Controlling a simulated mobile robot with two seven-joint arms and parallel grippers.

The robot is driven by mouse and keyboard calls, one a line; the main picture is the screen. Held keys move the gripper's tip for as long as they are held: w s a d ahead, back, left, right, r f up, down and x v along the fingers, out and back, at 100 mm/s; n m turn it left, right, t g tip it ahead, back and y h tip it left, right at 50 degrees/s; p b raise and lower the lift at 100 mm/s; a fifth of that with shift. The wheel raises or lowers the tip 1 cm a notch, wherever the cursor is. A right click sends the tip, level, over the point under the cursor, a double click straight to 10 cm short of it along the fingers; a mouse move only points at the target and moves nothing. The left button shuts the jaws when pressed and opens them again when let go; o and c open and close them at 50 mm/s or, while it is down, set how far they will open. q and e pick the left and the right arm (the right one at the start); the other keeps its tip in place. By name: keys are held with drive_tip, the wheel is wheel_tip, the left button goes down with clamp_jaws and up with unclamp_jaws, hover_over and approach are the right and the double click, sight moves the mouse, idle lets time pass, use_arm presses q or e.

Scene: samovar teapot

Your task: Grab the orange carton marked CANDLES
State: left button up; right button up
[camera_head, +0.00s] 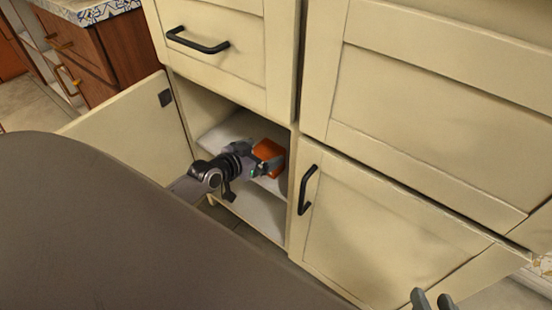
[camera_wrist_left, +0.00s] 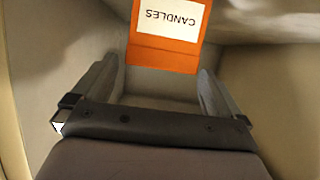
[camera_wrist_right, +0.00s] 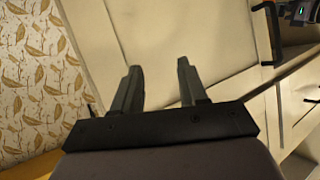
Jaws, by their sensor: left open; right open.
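The orange carton (camera_head: 270,151) stands on a shelf inside the open cabinet in the head view. In the left wrist view the carton (camera_wrist_left: 165,53) shows a white label reading CANDLES, upside down. My left gripper (camera_head: 262,165) reaches into the cabinet, right at the carton. Its fingers (camera_wrist_left: 162,85) are spread wide, with the carton ahead of and partly between them. I cannot tell whether they touch it. My right gripper (camera_head: 432,299) is at the lower right of the head view, outside the cabinet. In its wrist view the fingers (camera_wrist_right: 158,80) are apart and empty.
A closed door (camera_head: 375,230) with a black handle is to the right, and a drawer (camera_head: 215,50) is above. The shelf (camera_head: 232,131) limits room around the carton.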

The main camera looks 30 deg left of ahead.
sight(269, 149)
use_arm(q)
drive_tip(key=b+x, duration=0.2)
drive_tip(key=x, duration=0.2)
drive_tip(key=shift+w+f+b, duration=0.3)
drive_tip(key=shift+w+f, duration=0.15)
drive_tip(key=shift+w, duration=0.4)
use_arm(e)
drive_tip(key=a, duration=0.1)
drive_tip(key=y, duration=0.1)
drive_tip(key=a, duration=0.1)
drive_tip(key=shift+w+a+f+m+y, duration=0.3)
drive_tip(key=shift+w+f+y, duration=0.05)
drive_tip(key=shift+y, duration=0.05)
use_arm(q)
drive_tip(key=c, duration=1)
